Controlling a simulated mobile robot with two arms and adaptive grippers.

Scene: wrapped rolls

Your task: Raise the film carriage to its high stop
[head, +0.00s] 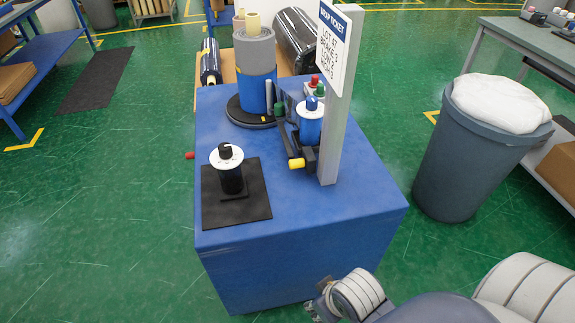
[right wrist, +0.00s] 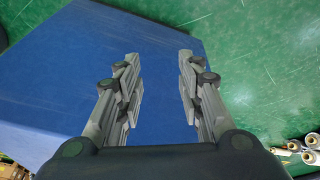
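My right gripper (head: 320,300) is low at the front edge of the machine, well apart from the carriage. In the right wrist view (right wrist: 160,75) its fingers are spread with nothing between them. My left gripper is not in view.
A grey-and-blue wrapped roll (head: 254,70) stands on a black turntable (head: 244,118). A ticket sign (head: 331,45) is on the post.

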